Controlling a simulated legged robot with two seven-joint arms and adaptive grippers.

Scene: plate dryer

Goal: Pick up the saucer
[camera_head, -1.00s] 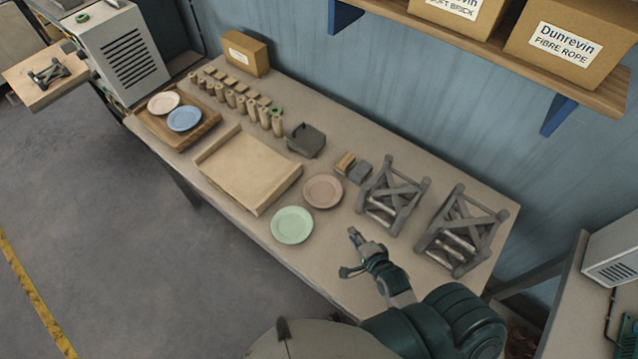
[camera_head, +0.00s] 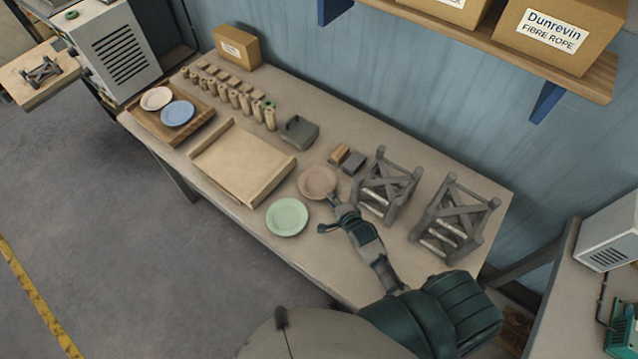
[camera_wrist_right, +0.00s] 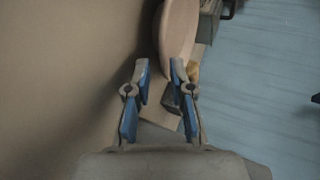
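A pinkish-brown saucer (camera_head: 316,180) lies on the table, and a pale green saucer (camera_head: 287,217) lies nearer the front edge. My right gripper (camera_head: 328,213) is low over the table, close to the pinkish-brown saucer and to the right of the green one. One finger is at the brown saucer's near rim; contact cannot be told. In the right wrist view, my gripper (camera_wrist_right: 160,70) has its fingers apart. The brown saucer (camera_wrist_right: 179,30) shows edge-on just ahead of them, partly overlapped by the right fingertip. My left gripper is not in view.
Two dark racks (camera_head: 386,186) stand right of the gripper. Small blocks (camera_head: 354,162) lie behind the brown saucer. A wooden tray (camera_head: 240,163) is to the left. A white plate (camera_head: 157,98) and a blue plate (camera_head: 178,113) sit in another tray at the far left.

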